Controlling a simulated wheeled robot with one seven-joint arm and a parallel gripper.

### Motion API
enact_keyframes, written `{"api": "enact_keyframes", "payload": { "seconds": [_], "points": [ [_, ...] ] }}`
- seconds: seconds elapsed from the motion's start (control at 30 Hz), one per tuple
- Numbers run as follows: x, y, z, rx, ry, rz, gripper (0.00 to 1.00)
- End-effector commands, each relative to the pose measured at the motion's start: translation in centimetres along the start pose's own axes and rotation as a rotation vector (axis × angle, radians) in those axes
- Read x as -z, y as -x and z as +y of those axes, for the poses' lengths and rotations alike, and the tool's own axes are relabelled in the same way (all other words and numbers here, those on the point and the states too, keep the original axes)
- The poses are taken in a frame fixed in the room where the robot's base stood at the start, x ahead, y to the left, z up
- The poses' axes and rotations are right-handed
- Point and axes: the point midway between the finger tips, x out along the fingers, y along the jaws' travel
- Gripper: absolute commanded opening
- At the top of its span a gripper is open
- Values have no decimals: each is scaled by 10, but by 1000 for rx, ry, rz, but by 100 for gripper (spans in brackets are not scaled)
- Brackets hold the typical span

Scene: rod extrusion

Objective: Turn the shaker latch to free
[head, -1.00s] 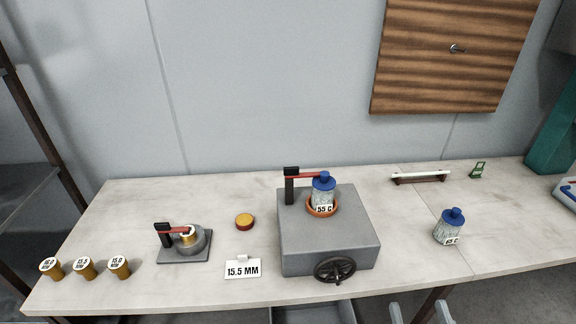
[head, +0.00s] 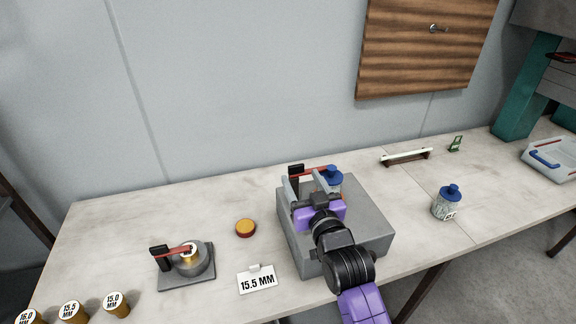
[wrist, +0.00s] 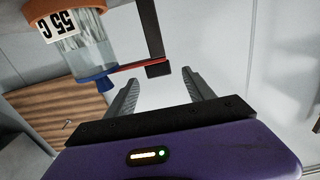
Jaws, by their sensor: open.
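The shaker (head: 365,225) is a grey box on the bench. A blue-capped bottle (head: 334,180) stands in it; the wrist view shows its 55 C label (wrist: 58,24) and orange holder ring (wrist: 60,6). The latch is a red bar (head: 315,170) on a black post (head: 295,172), reaching over the bottle's cap. My gripper (head: 305,187) is open and empty, just in front of the post. In the wrist view the fingertips (wrist: 160,78) lie either side of the black pivot block (wrist: 158,69); I cannot tell if they touch it.
Left of the shaker are a small clamp stand (head: 187,265) with its own red arm, a yellow-topped button (head: 245,228) and a 15.5 MM sign (head: 257,282). Another blue-capped bottle (head: 446,205) stands to the right. Several labelled gold cylinders (head: 117,303) line the front left.

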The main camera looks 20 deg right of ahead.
Motion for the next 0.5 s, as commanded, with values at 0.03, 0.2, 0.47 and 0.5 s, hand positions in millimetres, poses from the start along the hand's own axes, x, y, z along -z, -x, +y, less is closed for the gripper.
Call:
{"api": "enact_keyframes", "payload": {
  "seconds": [0.03, 0.2, 0.47, 0.5],
  "points": [
    [3, -9, 1, -1, 0, 1, 62],
    [2, -35, 0, -1, 0, 1, 62],
    [1, -56, 1, -1, 1, 1, 62],
    [1, -57, 1, -1, 1, 1, 62]
  ]
}}
